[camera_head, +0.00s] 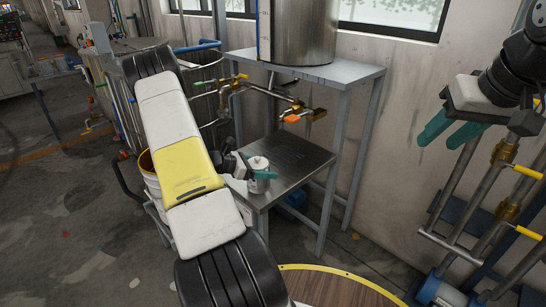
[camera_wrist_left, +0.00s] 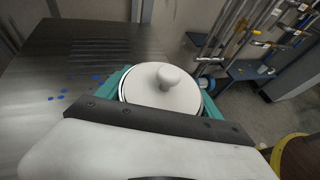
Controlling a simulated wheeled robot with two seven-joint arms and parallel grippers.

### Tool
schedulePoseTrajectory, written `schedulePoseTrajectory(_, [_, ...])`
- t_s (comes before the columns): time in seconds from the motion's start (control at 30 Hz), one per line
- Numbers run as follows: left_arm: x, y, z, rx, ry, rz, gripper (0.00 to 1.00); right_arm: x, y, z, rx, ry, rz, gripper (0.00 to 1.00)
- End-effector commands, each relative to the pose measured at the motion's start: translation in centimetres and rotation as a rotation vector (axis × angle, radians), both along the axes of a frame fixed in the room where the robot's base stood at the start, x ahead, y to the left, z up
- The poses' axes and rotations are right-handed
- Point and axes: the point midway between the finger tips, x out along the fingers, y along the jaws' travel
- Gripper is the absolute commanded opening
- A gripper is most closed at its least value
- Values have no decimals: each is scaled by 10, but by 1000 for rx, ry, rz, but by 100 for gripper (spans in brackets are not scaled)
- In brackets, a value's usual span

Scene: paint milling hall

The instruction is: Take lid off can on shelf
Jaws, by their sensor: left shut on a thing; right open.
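The can (camera_head: 261,186) is a small grey cylinder standing on the low metal shelf (camera_head: 292,152), near its front left corner. A white lid (camera_head: 258,163) with a round knob sits on top of it. In the left wrist view the lid (camera_wrist_left: 160,86) is seen from above, with the can's rim around it. My left gripper (camera_head: 258,175) is shut on the can, its teal fingers on both sides of the body below the lid. My right gripper (camera_head: 450,131) is open and empty, up at the right, well apart from the can.
A large steel vessel (camera_head: 298,30) stands on the higher table (camera_head: 345,73) behind. Pipes with a valve with an orange handle (camera_head: 291,118) hang above the shelf. Pipes with yellow handles (camera_head: 528,172) stand at the right. Open air lies between the shelf and my right gripper.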

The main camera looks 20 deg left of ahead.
Motion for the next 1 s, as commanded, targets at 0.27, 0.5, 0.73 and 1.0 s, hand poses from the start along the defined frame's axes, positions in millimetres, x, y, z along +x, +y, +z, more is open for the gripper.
schedulePoseTrajectory(0.27, [0,0,0,0,0,0,33,82,80,13,-92,30,300,43])
schedulePoseTrajectory(0.5, [0,0,0,0,0,0,33,137,166,-1,-154,46,554,43])
schedulePoseTrajectory(0.73, [0,0,0,0,0,0,33,172,259,-37,-199,61,795,43])
schedulePoseTrajectory(1.0, [0,0,0,0,0,0,33,184,366,-100,-234,75,1058,43])
